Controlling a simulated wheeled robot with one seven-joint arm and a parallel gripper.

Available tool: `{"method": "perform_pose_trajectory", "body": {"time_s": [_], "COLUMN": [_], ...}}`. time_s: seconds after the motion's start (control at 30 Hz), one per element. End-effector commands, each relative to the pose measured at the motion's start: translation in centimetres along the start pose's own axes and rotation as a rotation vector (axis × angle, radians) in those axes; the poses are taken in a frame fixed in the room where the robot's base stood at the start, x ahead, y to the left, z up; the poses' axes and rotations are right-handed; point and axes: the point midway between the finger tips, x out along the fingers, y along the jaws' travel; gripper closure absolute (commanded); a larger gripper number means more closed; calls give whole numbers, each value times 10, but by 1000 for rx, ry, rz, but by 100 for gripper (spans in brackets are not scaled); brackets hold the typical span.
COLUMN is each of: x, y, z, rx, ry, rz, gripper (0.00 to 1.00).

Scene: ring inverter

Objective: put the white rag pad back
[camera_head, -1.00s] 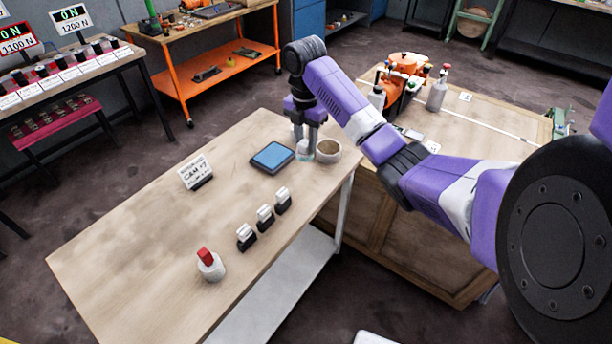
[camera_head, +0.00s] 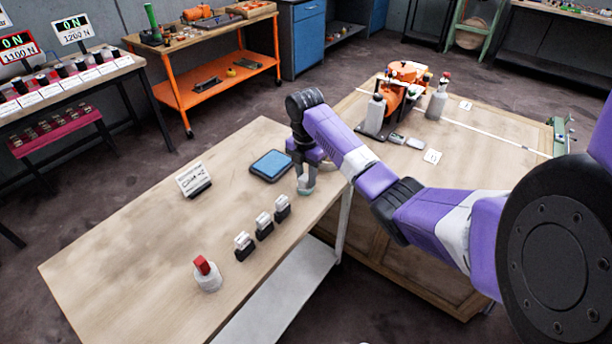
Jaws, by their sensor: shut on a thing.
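My gripper (camera_head: 306,186) points down over the right end of the wooden table (camera_head: 130,255), in front of the blue pad tray (camera_head: 271,165). It is shut on a small pale, slightly greenish piece (camera_head: 307,190), which I take to be the white rag pad. The fingers partly hide it, and I cannot tell whether it touches the table. Three black holders with white tops stand in a row in front and to the left: the nearest to my gripper (camera_head: 282,207), the middle one (camera_head: 264,225) and the far-left one (camera_head: 244,245).
A white bottle with a red cap (camera_head: 206,273) stands near the front edge. A small sign (camera_head: 194,180) stands at the back. A second bench (camera_head: 490,150) with an orange machine (camera_head: 403,85) adjoins at right. The table's left half is clear.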

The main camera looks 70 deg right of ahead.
Motion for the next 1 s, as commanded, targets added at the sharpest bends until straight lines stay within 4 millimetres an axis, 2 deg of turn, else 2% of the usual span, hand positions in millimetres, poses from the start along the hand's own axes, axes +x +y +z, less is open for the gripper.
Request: {"method": "perform_pose_trajectory", "body": {"time_s": [0.17, 0.2, 0.3, 0.6, 0.73, 0.87, 1.0], "x": [3, 3, 2, 2, -6, -25, -55], "y": [0, 0, 0, 0, 1, 2, 2], "z": [0, 0, 0, 0, 0, 1, 1], "rx": [0, 0, 0, 0, -1, -2, -2], "ry": [0, 0, 0, 0, -1, -2, -4], "rz": [0, 0, 0, 1, 3, 4, 5], "gripper": [100, 66, 48, 48, 48, 48, 48]}}
